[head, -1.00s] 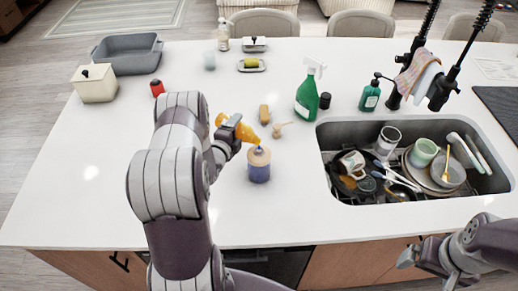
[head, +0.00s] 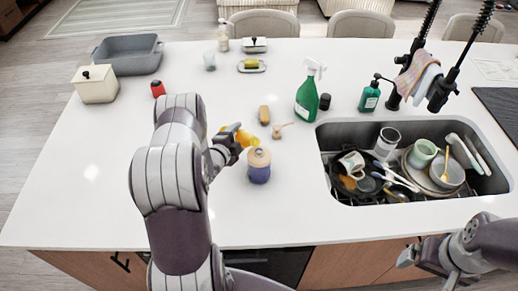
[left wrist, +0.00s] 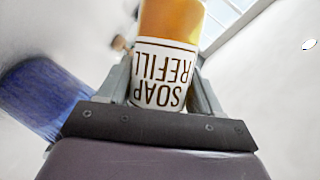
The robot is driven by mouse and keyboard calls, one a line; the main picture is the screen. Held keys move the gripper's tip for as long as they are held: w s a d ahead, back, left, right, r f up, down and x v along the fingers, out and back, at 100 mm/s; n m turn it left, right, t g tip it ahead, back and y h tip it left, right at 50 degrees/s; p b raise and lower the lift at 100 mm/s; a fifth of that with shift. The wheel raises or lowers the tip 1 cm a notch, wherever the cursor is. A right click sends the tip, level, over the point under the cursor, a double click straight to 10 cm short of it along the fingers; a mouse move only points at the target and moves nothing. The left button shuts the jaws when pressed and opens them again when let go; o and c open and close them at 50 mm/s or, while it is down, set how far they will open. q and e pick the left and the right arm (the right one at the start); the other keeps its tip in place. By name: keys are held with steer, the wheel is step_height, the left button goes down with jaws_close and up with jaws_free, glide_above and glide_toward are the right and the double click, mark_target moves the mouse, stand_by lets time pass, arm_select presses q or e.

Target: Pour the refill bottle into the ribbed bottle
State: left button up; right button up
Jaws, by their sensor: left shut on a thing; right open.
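The refill bottle (head: 246,138) is orange; the left wrist view shows its white label reading SOAP REFILL (left wrist: 163,75). My left gripper (head: 234,138) is shut on it and holds it tilted, behind and left of the ribbed bottle's top. The gripper's fingers (left wrist: 163,92) clasp the label from both sides. The ribbed bottle (head: 259,168), blue-purple with a tan top, stands upright on the counter. Its blue side shows at the left of the left wrist view (left wrist: 45,98). The refill bottle's mouth is hard to make out. My right gripper (head: 405,258) is open and empty at the lower right.
A sink (head: 345,192) full of dishes lies to the right. Behind the bottles are a yellow-brown block (head: 264,115), a small wooden item (head: 280,130) and a green spray bottle (head: 307,98). A red item (head: 158,89) stands at the left. The front counter is clear.

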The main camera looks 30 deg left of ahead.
mark_target(240, 131)
arm_select(q)
steer(key=shift+d+r+n+p, duration=0.1)
steer(key=shift+r+n+p, duration=0.25)
steer(key=shift+p, duration=0.25)
steer(key=shift+d+r+n+h+p, duration=0.15)
steer(key=shift+r+n+h+p, duration=0.1)
steer(key=shift+r+h+p, duration=0.15)
steer(key=r+p, duration=0.1)
steer(key=r+n+p, duration=0.1)
steer(key=shift+s+d+r+g+h+p, duration=0.15)
steer(key=shift+d+r+g+h+p, duration=0.15)
steer(key=shift+d+g+p, duration=0.1)
steer(key=shift+d+f+n+h+b, duration=0.2)
steer(key=shift+f+n+b, duration=0.15)
steer(key=shift+f, duration=0.2)
steer(key=shift+d+f+n+h+b, duration=0.1)
steer(key=shift+f+n+h+b, duration=0.2)
steer(key=shift+f, duration=0.2)
steer(key=shift+a+r+n+g+h+p, duration=0.2)
steer(key=shift+r+n+g+h+p, duration=0.15)
steer(key=shift+n+g, duration=0.1)
steer(key=shift+a+f+n+h, duration=0.1)
steer(key=shift+a+n+h, duration=0.2)
steer(key=shift+n+h, duration=0.5)
steer(key=n, duration=0.1)
steer(key=n+h, duration=0.1)
steer(key=shift+f+n+g+h, duration=0.2)
steer(key=shift+n+g+h, duration=0.05)
steer(key=shift+n, duration=0.05)
steer(key=shift+f, duration=0.1)
